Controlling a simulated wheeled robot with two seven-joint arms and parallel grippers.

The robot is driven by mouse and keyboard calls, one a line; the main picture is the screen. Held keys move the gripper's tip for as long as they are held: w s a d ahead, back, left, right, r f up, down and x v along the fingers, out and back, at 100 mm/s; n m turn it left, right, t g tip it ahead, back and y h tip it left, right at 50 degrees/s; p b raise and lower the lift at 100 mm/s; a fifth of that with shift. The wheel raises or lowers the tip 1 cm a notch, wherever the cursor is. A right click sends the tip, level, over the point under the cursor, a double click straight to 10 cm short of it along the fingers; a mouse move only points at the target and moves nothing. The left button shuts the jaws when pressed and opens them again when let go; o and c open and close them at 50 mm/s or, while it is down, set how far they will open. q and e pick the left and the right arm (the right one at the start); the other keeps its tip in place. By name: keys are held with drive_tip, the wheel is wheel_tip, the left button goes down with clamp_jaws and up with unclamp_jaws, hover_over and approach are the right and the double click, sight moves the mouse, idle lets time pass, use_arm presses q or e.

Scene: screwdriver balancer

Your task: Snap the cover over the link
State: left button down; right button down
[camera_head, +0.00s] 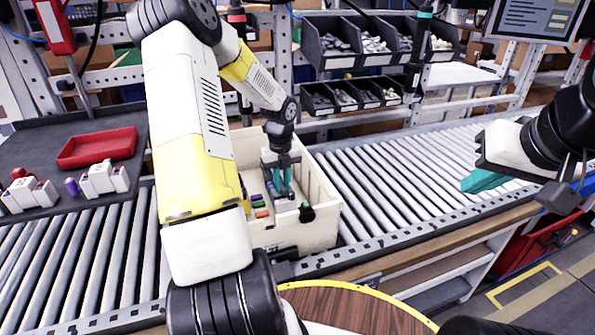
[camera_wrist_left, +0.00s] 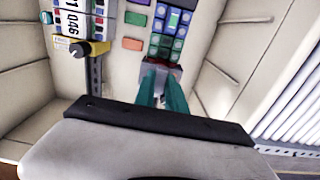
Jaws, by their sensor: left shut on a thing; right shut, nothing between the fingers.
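My left gripper (camera_head: 281,178) reaches down into the cream box. In the left wrist view its teal fingers (camera_wrist_left: 163,82) are shut on a small grey and dark red part (camera_wrist_left: 176,68), perhaps the cover; its shape is mostly hidden. Beyond the fingertips is a block of green and blue-violet buttons (camera_wrist_left: 172,32). I cannot tell which part is the link. My right gripper (camera_head: 484,180) is shut and empty above the conveyor at the right.
The cream box (camera_head: 318,228) stands on the roller conveyor (camera_head: 400,175), its walls close around my left gripper. A dark table with a red tray (camera_head: 97,148) and white devices (camera_head: 104,180) is at the left. Dark bins (camera_head: 365,45) hang behind. A round wooden top (camera_head: 350,310) is in front.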

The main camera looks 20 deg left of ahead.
use_arm(q)
drive_tip(key=shift+f, duration=0.2)
idle(0.7)
drive_tip(key=c, duration=1.3)
unclamp_jaws()
wheel_tip(320, 180, up, 7)
drive_tip(key=shift+r, duration=0.35)
